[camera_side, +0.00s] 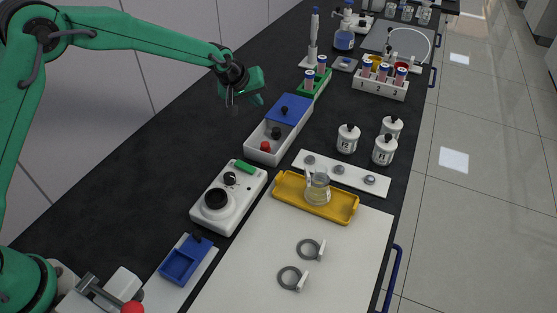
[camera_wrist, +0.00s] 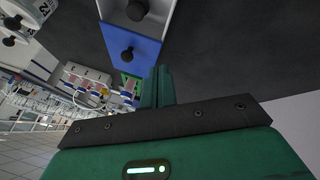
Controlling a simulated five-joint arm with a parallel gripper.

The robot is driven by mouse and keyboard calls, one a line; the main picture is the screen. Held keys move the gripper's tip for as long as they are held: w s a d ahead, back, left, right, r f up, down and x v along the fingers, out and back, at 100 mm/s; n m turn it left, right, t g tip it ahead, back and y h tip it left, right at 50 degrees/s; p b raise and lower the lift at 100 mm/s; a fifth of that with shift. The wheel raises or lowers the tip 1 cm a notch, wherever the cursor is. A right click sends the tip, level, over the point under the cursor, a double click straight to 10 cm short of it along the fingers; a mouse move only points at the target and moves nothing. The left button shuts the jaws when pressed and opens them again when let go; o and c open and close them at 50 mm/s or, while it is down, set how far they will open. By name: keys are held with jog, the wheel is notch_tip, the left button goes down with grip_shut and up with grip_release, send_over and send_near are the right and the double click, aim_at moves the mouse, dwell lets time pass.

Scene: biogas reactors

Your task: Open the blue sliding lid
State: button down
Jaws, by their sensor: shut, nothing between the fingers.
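The blue sliding lid (camera_side: 292,105) lies over the far part of a white box (camera_side: 262,155); a black knob stands on it. The near part of the box is uncovered, with a red-topped item (camera_side: 265,146) and a dark knob-like item (camera_side: 276,132) showing inside. The wrist view shows the blue lid (camera_wrist: 138,42) with its knob, left of my fingers. My gripper (camera_side: 257,98) is in the air left of the lid, apart from it. In the wrist view my gripper (camera_wrist: 158,74) is shut and empty.
A green rack (camera_side: 316,82) with tubes stands just beyond the box. White jars (camera_side: 348,139) are to its right. The dark bench left of the box is clear.

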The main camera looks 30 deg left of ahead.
jog(key=v, duration=0.8)
jog(key=shift+a, duration=0.2)
jog(key=s+a+r+m, duration=0.1)
jog(key=s+a+r, duration=0.35)
jog(key=s, duration=0.35)
jog(key=s+a+r+m, duration=0.25)
jog(key=s+r, duration=0.35)
jog(key=s, duration=0.3)
jog(key=s+a+m, duration=0.1)
jog(key=s+a, duration=0.1)
jog(key=s, duration=0.8)
jog(key=s+a+f+m+g+y, duration=0.1)
jog(key=s+a, duration=0.2)
jog(key=s, duration=0.7)
jog(key=shift+f, duration=0.3)
